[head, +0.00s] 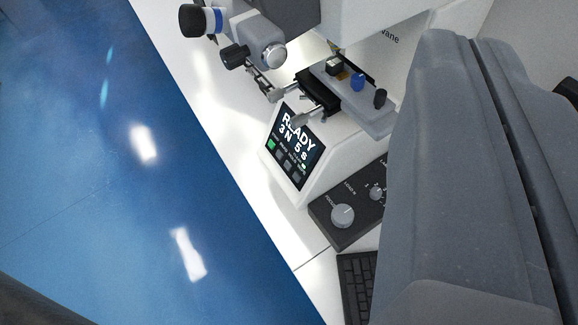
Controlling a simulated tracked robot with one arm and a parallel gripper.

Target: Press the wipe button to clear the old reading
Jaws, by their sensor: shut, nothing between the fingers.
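The tester's tilted front screen (297,135) reads "READY" and "3N 5s" in white on black. Along its lower edge are a green button (271,144) and several grey buttons (288,164). Their labels are too small to read, so I cannot tell which is the wipe button. My gripper (458,38) fills the right side of the view, grey and close to the camera. Its fingers are shut with only a thin seam between them, and it holds nothing. In the picture it lies right of the screen, apart from the buttons.
Above the screen are a stage (345,88) with a small specimen and knobs, and a microscope head with an eyepiece (195,20). A black control box with a grey dial (343,215) and a keyboard (358,285) stand below right. Blue floor (120,190) is clear at left.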

